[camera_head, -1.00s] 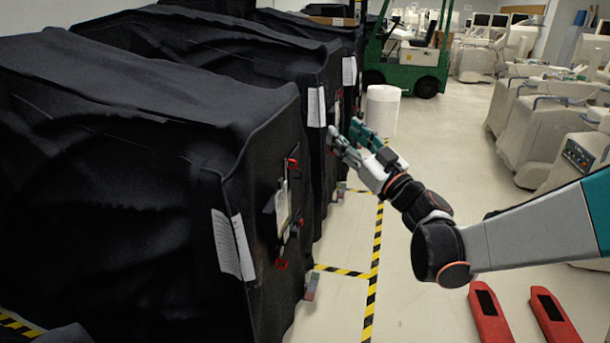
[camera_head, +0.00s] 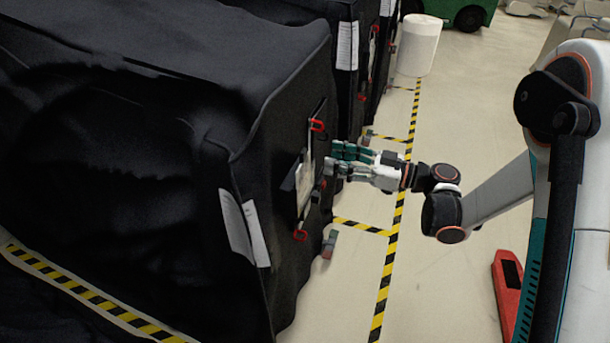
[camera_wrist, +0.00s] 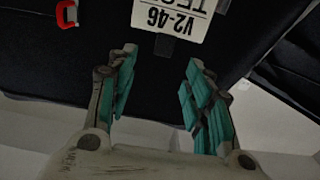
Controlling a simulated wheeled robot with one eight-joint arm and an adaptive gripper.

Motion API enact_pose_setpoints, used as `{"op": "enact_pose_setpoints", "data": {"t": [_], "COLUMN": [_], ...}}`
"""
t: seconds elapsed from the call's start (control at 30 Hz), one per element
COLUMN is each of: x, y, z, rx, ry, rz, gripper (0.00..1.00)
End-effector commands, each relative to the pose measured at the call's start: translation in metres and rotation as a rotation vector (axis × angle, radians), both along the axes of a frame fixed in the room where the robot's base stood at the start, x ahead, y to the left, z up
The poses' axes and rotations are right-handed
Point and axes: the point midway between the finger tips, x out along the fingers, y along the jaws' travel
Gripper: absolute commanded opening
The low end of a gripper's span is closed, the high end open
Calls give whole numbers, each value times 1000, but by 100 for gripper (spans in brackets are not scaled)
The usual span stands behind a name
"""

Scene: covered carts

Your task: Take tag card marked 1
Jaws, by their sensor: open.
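A white tag card (camera_head: 304,184) hangs on the end face of the nearest black-covered cart (camera_head: 290,95). In the wrist view the card (camera_wrist: 172,14) reads upside down, "V2-46" with a partly cut line above; no mark 1 is legible. A dark clip or tab touches its lower edge there. My gripper (camera_head: 336,162) is just right of the card, its teal fingers pointing at the cart. In the wrist view my gripper (camera_wrist: 158,75) has its fingers spread with nothing between them, and the card lies beyond the fingertips.
Red clips (camera_head: 318,125) sit above and below the card; a red clip (camera_wrist: 66,14) also shows in the wrist view. White paper sheets (camera_head: 243,228) hang on the cart's side. More covered carts stand behind. A white cylinder (camera_head: 418,46) stands farther back. Floor right of the carts is mostly clear.

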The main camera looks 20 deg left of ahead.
Motion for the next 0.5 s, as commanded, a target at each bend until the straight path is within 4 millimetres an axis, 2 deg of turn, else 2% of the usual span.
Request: {"op": "enact_pose_setpoints", "data": {"t": [0.1, 0.2, 0.5], "x": [1, 2, 2], "y": [22, 34, 51], "z": [-1, -1, -1], "rx": [1, 1, 1], "ry": [-1, -1, -1], "rz": [2, 1, 0], "gripper": [47, 47, 47]}}
